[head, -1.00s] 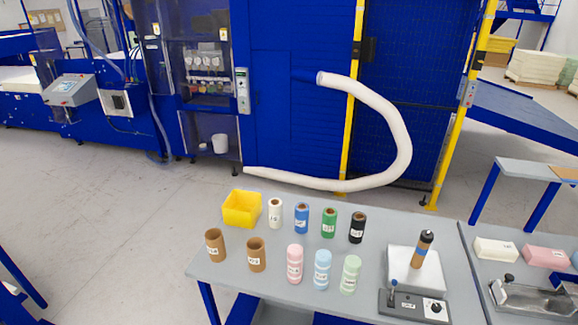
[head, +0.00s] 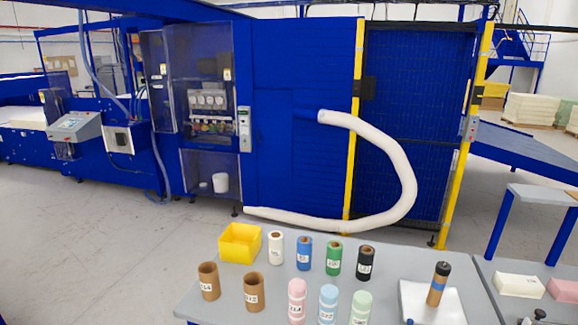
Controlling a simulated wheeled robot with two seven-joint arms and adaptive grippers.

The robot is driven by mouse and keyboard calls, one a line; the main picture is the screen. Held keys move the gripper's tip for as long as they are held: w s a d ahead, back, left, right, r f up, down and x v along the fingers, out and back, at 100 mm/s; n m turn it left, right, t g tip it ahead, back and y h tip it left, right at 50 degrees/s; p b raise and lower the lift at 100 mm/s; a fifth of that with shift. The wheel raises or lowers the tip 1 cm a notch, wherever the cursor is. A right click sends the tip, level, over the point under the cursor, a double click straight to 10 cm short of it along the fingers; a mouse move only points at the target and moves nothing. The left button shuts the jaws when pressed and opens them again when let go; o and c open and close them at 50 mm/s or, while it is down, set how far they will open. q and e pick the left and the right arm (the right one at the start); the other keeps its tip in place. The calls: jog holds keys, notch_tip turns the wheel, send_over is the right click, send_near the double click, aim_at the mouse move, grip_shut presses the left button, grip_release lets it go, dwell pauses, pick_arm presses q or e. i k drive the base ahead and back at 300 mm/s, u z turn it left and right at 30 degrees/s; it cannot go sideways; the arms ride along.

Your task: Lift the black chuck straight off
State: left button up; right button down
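The black chuck (head: 366,262) stands upright on the grey table (head: 390,285), at the right end of a row of similar labelled cylinders. It has a white label and a brown round opening in its top. To its left stand a green chuck (head: 334,258), a blue chuck (head: 304,253) and a white chuck (head: 275,247), each apart from the others. Neither of my grippers shows in the head view.
Brown tubes (head: 208,281) and pink, light blue (head: 328,304) and pale green rolls stand in front. A yellow bin (head: 240,243) sits back left. A brown-and-blue cylinder with a black top (head: 438,284) stands on a white slab (head: 415,305) at right. Blue machinery (head: 285,110) is behind.

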aim_at(440, 270)
jog(key=u, duration=0.05)
jog(key=k, duration=0.45)
jog(key=z, duration=0.9)
jog(key=i, duration=1.7)
jog(key=u, duration=0.25)
